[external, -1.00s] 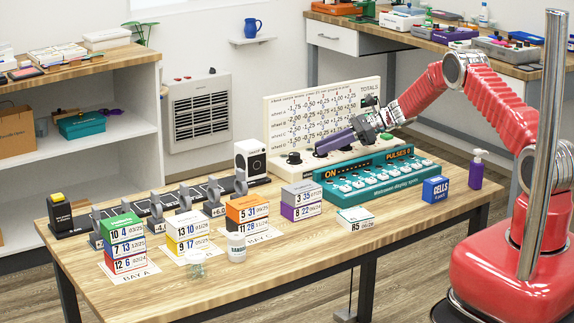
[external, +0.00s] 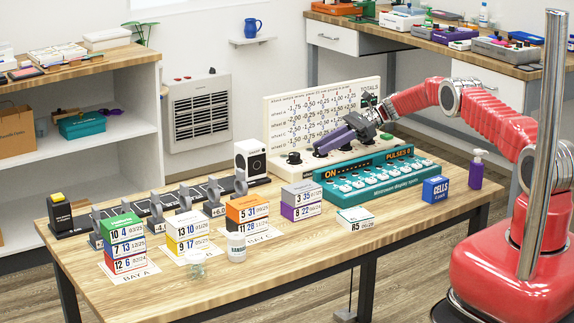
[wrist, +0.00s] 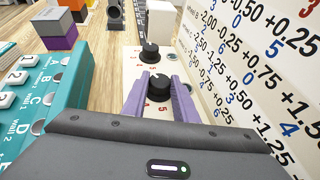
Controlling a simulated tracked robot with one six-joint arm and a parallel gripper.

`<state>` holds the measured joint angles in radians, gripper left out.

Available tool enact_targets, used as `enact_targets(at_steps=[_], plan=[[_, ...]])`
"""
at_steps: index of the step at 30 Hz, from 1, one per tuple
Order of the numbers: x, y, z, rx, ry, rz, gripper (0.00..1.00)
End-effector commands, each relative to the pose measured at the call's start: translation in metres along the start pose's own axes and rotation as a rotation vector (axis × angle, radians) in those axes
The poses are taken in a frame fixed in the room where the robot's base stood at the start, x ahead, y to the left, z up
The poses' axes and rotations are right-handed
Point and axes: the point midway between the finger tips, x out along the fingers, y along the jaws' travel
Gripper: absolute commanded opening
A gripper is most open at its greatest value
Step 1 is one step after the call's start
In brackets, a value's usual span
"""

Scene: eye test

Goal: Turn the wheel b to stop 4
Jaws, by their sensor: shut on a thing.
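A pale panel carries a row of black wheels, with a printed chart board (external: 322,115) behind it. My gripper (external: 320,151) reaches in from the right, its purple fingers low over the panel. In the wrist view, my gripper (wrist: 157,92) has one finger on each side of a black wheel (wrist: 159,87) and is shut on it. A second black wheel (wrist: 150,52) stands farther ahead, apart from the fingers; it also shows left of my gripper in the external view (external: 294,158). I cannot read which letter the held wheel has, nor its pointer's stop.
A teal switch box (external: 368,180) stands close in front of the panel. A white speaker-like box (external: 251,160) is to the left. Stacked boxes, a blue box (external: 435,189) and a purple bottle (external: 476,170) stand on the table (external: 300,262).

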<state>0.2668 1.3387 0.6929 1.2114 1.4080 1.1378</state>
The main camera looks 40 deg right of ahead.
Motion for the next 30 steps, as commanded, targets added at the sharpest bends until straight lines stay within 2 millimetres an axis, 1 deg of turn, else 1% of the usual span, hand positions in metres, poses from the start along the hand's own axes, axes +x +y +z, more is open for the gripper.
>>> enact_targets(at_steps=[13, 14, 15, 21, 22, 30], plan=[[0.0001, -0.0004, 0.0002, -0.002, 0.0, 0.003, 0.04], [0.0001, -0.0004, 0.0003, -0.002, 0.0, 0.003, 0.27], [0.0001, -0.0004, 0.0003, -0.002, 0.0, 0.003, 0.29], [0.0001, -0.0002, 0.0002, -0.002, 0.0, 0.004, 0.44], [0.0, -0.0002, 0.0003, -0.002, 0.0, 0.004, 0.45], [-0.0011, -0.0002, 0.0002, -0.002, 0.0, 0.004, 0.45]])
